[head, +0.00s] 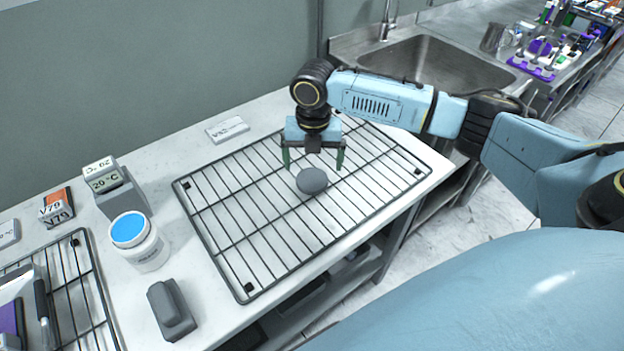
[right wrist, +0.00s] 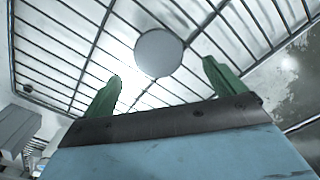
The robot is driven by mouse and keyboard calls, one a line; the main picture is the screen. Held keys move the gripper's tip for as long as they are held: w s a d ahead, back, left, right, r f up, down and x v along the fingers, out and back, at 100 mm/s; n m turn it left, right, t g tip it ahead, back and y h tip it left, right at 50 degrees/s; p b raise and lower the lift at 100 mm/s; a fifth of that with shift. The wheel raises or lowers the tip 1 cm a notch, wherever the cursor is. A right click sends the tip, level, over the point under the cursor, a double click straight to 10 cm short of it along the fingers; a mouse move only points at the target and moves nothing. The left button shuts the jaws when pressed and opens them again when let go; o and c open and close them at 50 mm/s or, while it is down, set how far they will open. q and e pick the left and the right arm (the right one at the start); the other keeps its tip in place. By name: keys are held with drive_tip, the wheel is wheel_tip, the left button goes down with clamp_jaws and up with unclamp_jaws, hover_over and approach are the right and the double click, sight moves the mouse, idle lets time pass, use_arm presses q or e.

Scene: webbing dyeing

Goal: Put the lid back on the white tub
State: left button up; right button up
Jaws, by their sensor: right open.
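The white tub (head: 146,250) stands upright on the white table, left of the large wire rack, with its open top showing a bright blue content (head: 129,229). A round grey disc (head: 312,181), which looks like the lid, lies on the large wire rack; it also shows in the right wrist view (right wrist: 159,53). My right gripper (head: 313,166) is open and empty over the rack, just behind and above the grey disc. Its green fingers (right wrist: 163,82) are spread apart in the right wrist view, with the disc beyond their tips. My left gripper is not in view.
The large wire rack (head: 246,290) covers the middle of the table. A grey block (head: 171,309) lies in front of the tub, and a grey stand with a 20 °C label (head: 119,193) is behind it. A second rack (head: 93,285) is at left. A sink (head: 440,60) is at the back.

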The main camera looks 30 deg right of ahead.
sight(312, 179)
drive_tip(key=shift+w+f, duration=0.15)
drive_tip(key=shift+f, duration=2.5)
drive_tip(key=shift+c, duration=0.4)
drive_tip(key=c, duration=1)
